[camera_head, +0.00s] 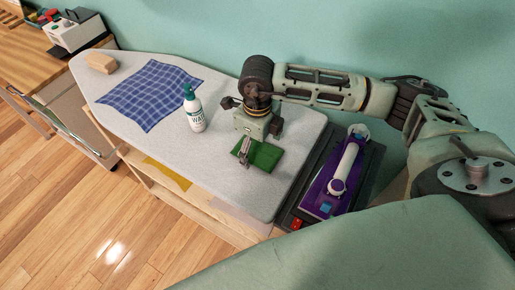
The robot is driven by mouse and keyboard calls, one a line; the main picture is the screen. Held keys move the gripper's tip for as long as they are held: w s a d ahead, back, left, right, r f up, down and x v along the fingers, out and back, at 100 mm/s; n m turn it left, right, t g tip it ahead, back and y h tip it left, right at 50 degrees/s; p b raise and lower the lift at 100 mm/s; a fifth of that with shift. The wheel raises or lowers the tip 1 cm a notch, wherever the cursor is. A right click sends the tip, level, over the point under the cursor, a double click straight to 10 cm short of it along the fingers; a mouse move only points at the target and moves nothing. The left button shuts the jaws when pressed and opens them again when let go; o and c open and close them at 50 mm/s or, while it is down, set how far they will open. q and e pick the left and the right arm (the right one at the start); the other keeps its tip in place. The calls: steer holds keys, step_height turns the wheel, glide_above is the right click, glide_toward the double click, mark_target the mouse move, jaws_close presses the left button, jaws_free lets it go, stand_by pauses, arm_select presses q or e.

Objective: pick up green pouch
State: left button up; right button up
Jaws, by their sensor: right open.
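The green pouch (265,155) lies flat near the right end of the grey ironing board (225,180). My right gripper (243,160) points down at the left part of the pouch, with its fingertips over or close to the pouch's left edge. It is open. Whether the fingertips touch the pouch cannot be told. The gripper body hides the pouch's upper left part. My left gripper is not in view.
A white bottle with a green cap (194,110) stands left of my right gripper. A blue checked cloth (150,95) and a tan block (101,62) lie further left. A purple and white device (340,175) sits on a dark stand at right. A shelf with yellow cloth (167,174) is below the board.

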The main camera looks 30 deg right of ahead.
steer(key=c, duration=1.2)
steer(key=shift+r, duration=0.1)
